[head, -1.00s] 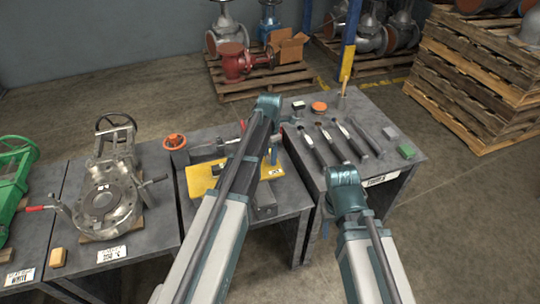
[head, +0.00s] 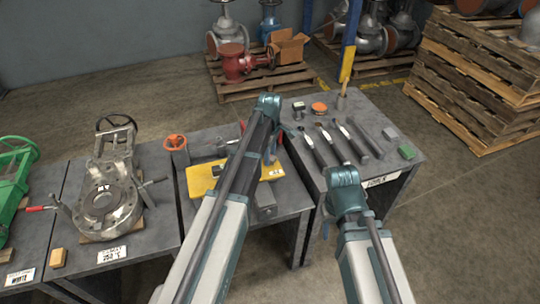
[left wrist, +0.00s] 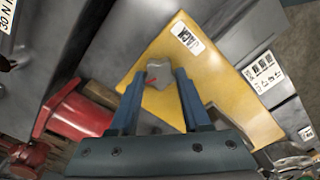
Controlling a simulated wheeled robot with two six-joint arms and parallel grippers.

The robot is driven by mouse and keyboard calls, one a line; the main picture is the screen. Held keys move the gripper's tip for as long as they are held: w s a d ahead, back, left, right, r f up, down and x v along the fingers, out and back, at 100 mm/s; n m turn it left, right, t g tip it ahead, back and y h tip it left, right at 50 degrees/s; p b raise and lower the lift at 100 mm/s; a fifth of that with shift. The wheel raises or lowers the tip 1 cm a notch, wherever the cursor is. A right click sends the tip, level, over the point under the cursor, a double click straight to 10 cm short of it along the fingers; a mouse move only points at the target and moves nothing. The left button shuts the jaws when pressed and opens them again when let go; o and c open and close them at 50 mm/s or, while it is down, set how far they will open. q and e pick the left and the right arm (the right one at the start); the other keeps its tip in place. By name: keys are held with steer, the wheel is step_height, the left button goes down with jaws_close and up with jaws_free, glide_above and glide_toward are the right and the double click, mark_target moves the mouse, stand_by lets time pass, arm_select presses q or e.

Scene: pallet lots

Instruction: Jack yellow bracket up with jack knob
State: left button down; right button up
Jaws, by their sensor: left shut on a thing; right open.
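The yellow bracket (head: 200,182) lies on the middle table, partly covered by my left arm in the head view. It shows as a yellow plate with a white label in the left wrist view (left wrist: 222,78). A grey lobed knob (left wrist: 158,73) with a small red mark stands over the plate, between the fingers of my left gripper (left wrist: 159,80), which is shut on it. In the head view my left arm hides the knob and most of that gripper. My right gripper (head: 325,228) is open and mostly hidden behind its own arm, in front of the tool table.
An orange handwheel (head: 175,142) stands at the bracket's back left. A grey flanged valve (head: 105,200) is on the table to the left. The tool table (head: 395,160) at right holds several dark-handled tools. A red valve (head: 240,65) sits on a pallet behind.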

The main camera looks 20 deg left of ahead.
arm_select(q)
steer(key=m, duration=0.5)
steer(key=shift+w+m, duration=0.1)
steer(key=shift+m, duration=0.2)
steer(key=m, duration=0.5)
steer(key=shift+d+m, duration=0.15)
steer(key=shift+m, duration=0.15)
steer(key=m, duration=0.5)
steer(key=shift+w, duration=0.1)
steer(key=m, duration=0.6)
steer(key=shift+d+m, duration=0.15)
steer(key=shift+m, duration=0.15)
steer(key=m, duration=0.5)
steer(key=shift+d, duration=0.1)
steer(key=m, duration=0.6)
steer(key=shift+s, duration=0.2)
steer(key=m, duration=0.5)
steer(key=shift+s, duration=0.1)
steer(key=m, duration=0.5)
steer(key=shift+s+m, duration=0.1)
steer(key=shift+m, duration=0.2)
